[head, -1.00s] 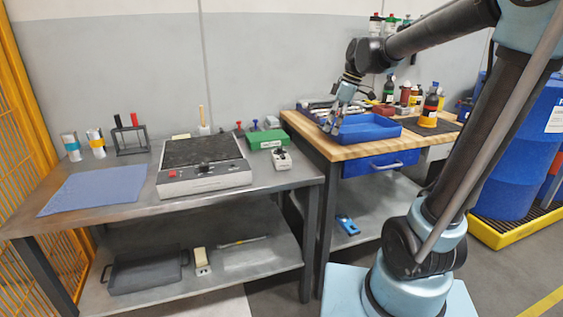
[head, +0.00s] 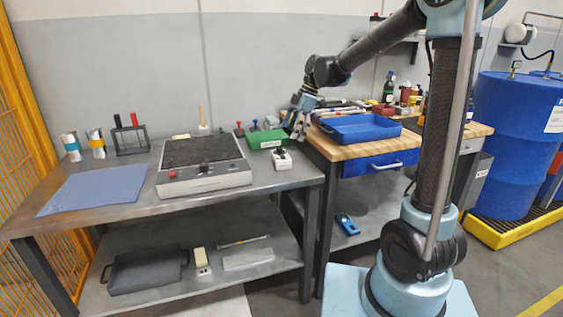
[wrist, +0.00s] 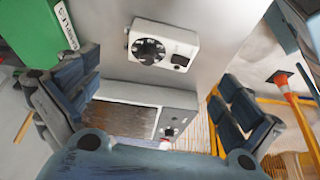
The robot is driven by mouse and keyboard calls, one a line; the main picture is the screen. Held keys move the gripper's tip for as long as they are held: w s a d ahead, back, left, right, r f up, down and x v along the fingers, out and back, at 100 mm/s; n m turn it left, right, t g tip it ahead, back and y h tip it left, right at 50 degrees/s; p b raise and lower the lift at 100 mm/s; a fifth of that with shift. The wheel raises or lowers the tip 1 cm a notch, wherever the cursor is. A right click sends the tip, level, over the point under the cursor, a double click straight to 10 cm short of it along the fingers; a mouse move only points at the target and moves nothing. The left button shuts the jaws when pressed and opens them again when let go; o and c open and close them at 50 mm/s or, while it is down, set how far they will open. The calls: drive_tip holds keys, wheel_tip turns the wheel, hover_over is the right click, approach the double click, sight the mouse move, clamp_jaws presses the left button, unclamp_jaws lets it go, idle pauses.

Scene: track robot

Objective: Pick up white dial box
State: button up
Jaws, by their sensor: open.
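The white dial box (head: 281,158) stands on the metal bench near its right end, just in front of a green box. In the wrist view the white dial box (wrist: 163,50) shows its black dial and a small dark window, beyond and between the spread fingers. My gripper (head: 298,132) is open and empty, above and slightly right of the dial box. In the wrist view my gripper (wrist: 155,105) has its blue fingers wide apart, with nothing between them touching.
A grey hotplate-like device (head: 204,178) sits left of the dial box. The green box (head: 266,139) is close behind it. A wooden bench with a blue tray (head: 358,128) stands to the right. A blue mat (head: 96,190) lies at the left.

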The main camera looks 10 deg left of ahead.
sight(282, 154)
drive_tip(key=x, duration=0.5)
drive_tip(key=shift+f, duration=0.1)
drive_tip(key=shift+x, duration=2.65)
drive_tip(key=shift+s, duration=0.25)
drive_tip(key=c, duration=1.1)
